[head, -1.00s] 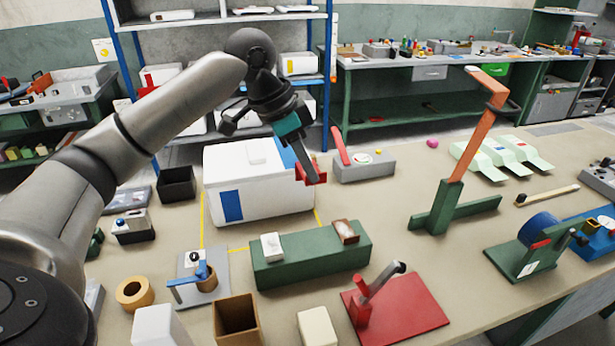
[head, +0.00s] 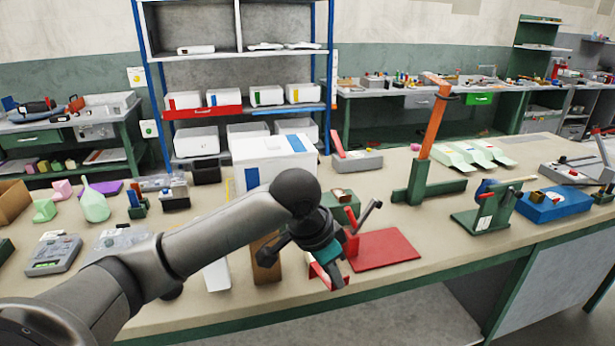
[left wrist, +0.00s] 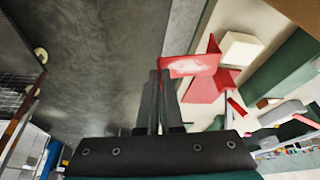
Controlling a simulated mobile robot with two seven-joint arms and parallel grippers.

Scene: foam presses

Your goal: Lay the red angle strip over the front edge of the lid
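The red angle strip (head: 318,272) is at the tips of my left gripper (head: 336,277), out near the table's front edge. In the left wrist view the strip (left wrist: 190,65) sits at the fingertips (left wrist: 160,75), which are close together on its near end. Its L-shaped flanges show there. The white box with its lid (head: 265,147) stands behind my arm, well apart from the strip. A blue band lies across the lid's right part and a blue patch marks its front. My forearm and gripper hide part of the table in front of the box. My right gripper is not in view.
A red plate (head: 385,250) with an upright lever lies just right of my gripper. A green stand with a tall orange lever (head: 432,130) is further right. Floor shows beyond the table's front edge.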

